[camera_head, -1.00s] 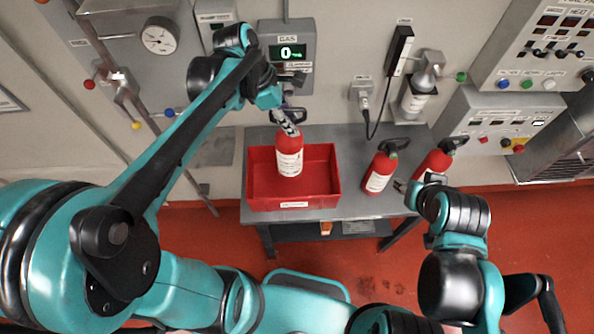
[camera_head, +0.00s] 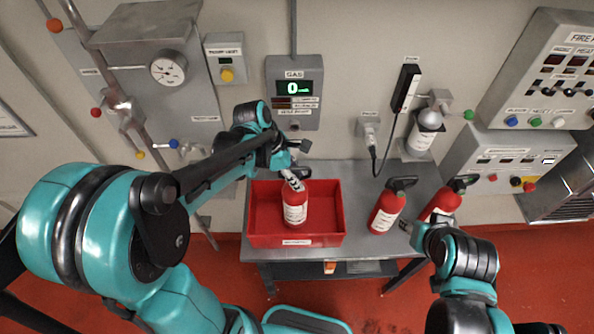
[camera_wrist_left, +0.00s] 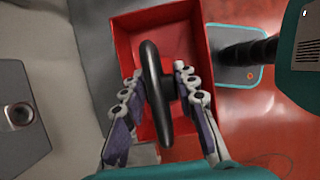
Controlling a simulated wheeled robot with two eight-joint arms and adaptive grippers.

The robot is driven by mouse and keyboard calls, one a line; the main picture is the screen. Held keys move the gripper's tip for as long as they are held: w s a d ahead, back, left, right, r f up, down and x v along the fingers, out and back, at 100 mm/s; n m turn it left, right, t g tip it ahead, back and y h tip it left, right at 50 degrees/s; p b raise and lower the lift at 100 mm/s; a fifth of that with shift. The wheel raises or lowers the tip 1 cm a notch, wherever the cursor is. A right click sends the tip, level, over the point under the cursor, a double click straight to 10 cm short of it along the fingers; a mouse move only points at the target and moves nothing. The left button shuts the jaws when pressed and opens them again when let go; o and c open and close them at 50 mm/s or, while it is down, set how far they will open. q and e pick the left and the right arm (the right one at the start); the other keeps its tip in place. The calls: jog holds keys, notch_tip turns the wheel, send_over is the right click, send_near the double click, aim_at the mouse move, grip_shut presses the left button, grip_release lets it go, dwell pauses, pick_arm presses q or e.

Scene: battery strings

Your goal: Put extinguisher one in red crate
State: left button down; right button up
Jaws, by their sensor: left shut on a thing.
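A red fire extinguisher (camera_head: 295,206) with a white label stands roughly upright inside the red crate (camera_head: 263,240) on the grey table. I cannot tell whether its base touches the crate floor. My left gripper (camera_head: 292,181) is shut on its top, reaching down from above. In the left wrist view the fingers of my left gripper (camera_wrist_left: 160,105) are on either side of the black handle (camera_wrist_left: 155,85), above the red crate (camera_wrist_left: 116,45). Two more red extinguishers, one (camera_head: 385,212) and another (camera_head: 440,203), stand right of the crate. My right gripper (camera_head: 408,227) is beside them, its fingers too small to judge.
The grey table (camera_head: 350,178) stands against a wall with a gas meter (camera_head: 294,92), a cable socket (camera_head: 369,128) and control panels (camera_head: 540,75). A silver canister (camera_head: 424,130) is at the table's back right. A narrow clear strip lies between crate and extinguishers.

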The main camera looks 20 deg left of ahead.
pick_arm(q)
jog(key=shift+f, duration=0.6)
jog(key=c, duration=1.2)
grip_release()
